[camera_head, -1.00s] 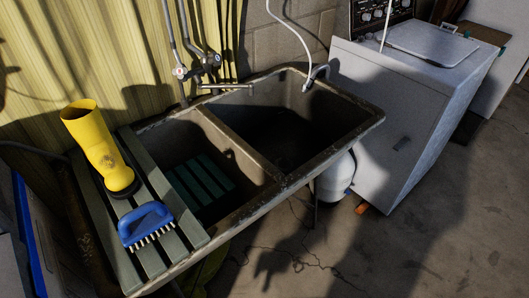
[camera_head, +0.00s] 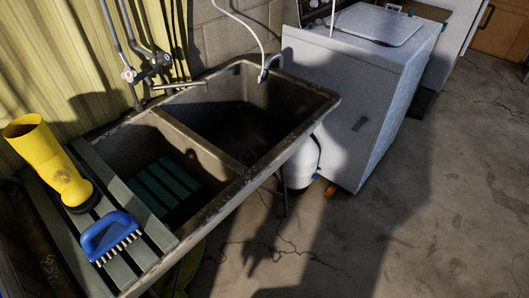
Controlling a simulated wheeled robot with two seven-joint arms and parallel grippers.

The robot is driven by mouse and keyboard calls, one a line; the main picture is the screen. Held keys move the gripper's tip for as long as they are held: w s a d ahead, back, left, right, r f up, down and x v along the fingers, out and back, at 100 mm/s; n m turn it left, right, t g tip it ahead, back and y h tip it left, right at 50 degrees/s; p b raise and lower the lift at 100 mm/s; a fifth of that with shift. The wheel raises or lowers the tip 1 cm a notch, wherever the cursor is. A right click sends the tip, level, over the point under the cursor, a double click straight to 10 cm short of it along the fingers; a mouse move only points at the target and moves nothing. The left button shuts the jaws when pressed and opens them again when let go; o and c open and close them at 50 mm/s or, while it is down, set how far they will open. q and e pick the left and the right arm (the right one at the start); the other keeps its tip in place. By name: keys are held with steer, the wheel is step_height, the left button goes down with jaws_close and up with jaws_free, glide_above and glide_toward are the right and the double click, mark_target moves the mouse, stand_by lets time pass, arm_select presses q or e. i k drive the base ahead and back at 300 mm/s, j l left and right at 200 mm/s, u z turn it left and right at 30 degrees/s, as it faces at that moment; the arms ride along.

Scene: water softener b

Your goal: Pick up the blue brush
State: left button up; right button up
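The blue brush (camera_head: 110,236) lies on the green slatted board (camera_head: 149,257) at the left end of the double sink. Its handle arches up at the back and its pale bristles point toward the front right. A yellow rubber boot (camera_head: 45,163) stands tilted on the same board, just behind and left of the brush. Neither of my grippers shows in the head view.
The double stone sink (camera_head: 241,187) has two open basins, with a green slatted rack (camera_head: 166,188) low in the left one. A tap (camera_head: 176,87) is on the wall behind. A white washing machine (camera_head: 353,92) stands right of the sink. Concrete floor (camera_head: 420,225) is clear at front right.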

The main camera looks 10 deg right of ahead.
mark_target(94, 247)
steer(key=j+u, duration=0.1)
steer(key=u, duration=0.4)
steer(key=j+u, duration=0.15)
steer(key=u, duration=0.35)
